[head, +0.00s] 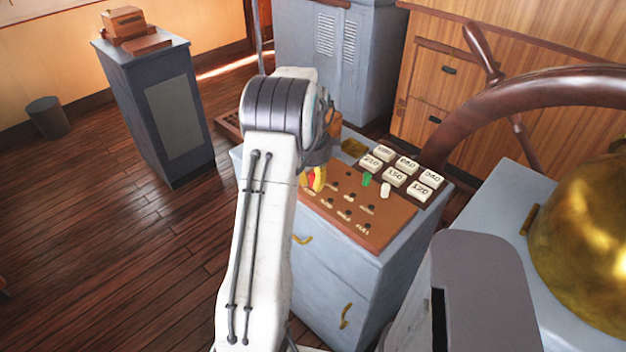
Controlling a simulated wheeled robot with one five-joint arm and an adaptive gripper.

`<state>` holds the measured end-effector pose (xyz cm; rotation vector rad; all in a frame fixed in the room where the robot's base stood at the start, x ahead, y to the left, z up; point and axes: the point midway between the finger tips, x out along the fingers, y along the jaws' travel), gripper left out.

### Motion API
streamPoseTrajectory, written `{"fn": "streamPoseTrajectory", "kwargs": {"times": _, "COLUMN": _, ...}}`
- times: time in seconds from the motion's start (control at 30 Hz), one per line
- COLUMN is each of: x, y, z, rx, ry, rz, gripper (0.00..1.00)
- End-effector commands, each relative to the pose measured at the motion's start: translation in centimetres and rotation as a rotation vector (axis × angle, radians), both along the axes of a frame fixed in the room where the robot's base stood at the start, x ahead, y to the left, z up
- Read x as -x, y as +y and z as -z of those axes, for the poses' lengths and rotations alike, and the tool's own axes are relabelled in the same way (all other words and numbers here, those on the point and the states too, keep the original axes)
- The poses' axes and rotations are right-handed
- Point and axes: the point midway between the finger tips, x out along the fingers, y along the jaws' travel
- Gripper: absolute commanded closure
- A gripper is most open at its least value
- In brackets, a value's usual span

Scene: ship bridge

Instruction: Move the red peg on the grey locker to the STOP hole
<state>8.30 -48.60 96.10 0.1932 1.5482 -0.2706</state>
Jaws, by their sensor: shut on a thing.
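The grey locker (320,268) stands in front of me with a brown peg board (386,226) on its top. The board has several small holes with pale labels, too small to read surely, so I cannot tell which is STOP. My gripper (315,178) is over the board's left part, mostly hidden behind my white arm. A yellow finger part shows, with a bit of the red peg (308,180) beside it. The gripper is shut on the red peg. Whether the peg's tip touches the board is hidden.
A green peg (366,179) and a white peg (385,189) stand on the board. Several numbered white blocks (394,177) sit along its back right. A wooden wheel (520,95) and a brass dome (590,240) are at right.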

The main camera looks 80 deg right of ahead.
Motion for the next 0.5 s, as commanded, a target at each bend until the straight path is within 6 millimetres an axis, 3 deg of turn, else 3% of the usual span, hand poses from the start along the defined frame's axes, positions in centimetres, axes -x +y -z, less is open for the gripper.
{"fn": "streamPoseTrajectory", "kwargs": {"times": 0.5, "x": -0.01, "y": 0.0, "z": 0.47, "rx": 0.0, "ry": 0.0, "rz": 0.0, "gripper": 0.94}}
